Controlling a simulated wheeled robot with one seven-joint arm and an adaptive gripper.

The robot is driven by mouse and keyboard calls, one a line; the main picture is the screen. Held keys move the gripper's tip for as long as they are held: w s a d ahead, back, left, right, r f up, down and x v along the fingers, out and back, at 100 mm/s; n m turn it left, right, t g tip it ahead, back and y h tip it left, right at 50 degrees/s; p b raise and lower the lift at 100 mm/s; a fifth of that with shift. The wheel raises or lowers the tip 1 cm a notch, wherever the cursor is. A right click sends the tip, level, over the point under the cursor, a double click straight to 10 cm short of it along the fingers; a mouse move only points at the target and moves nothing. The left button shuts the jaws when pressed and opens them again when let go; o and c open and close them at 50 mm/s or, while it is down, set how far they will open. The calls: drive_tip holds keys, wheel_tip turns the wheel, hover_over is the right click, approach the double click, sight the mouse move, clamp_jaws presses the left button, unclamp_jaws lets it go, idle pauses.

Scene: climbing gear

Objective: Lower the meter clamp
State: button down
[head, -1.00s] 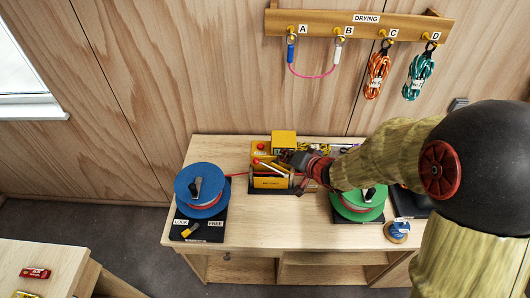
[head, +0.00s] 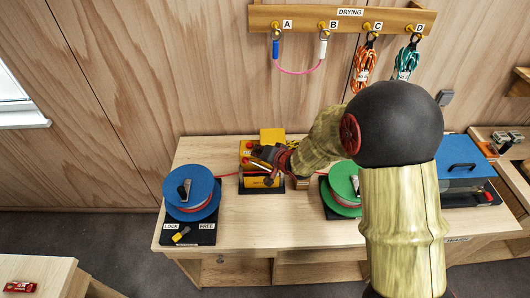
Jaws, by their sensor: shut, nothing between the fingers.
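The yellow rope meter (head: 252,182) stands on the workbench between a blue spool and a green spool, with red rope reaching it from the left. A lighter yellow bar (head: 261,165), which looks like its clamp lever, shows above the meter body. My gripper (head: 267,170) is at the meter's upper right, close to the bar; whether it touches cannot be told. The gripper is shut and partly covers the meter. Nothing is seen held in it.
The blue spool (head: 189,188) sits on a black LOCK/FREE base, left. The green spool (head: 343,184) is right of the meter, partly behind my arm. A yellow box (head: 272,136) stands behind the meter. A blue case (head: 462,170) is at right. The bench front is clear.

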drive_tip(key=shift+a+f, duration=0.8)
drive_tip(key=shift+f, duration=0.1)
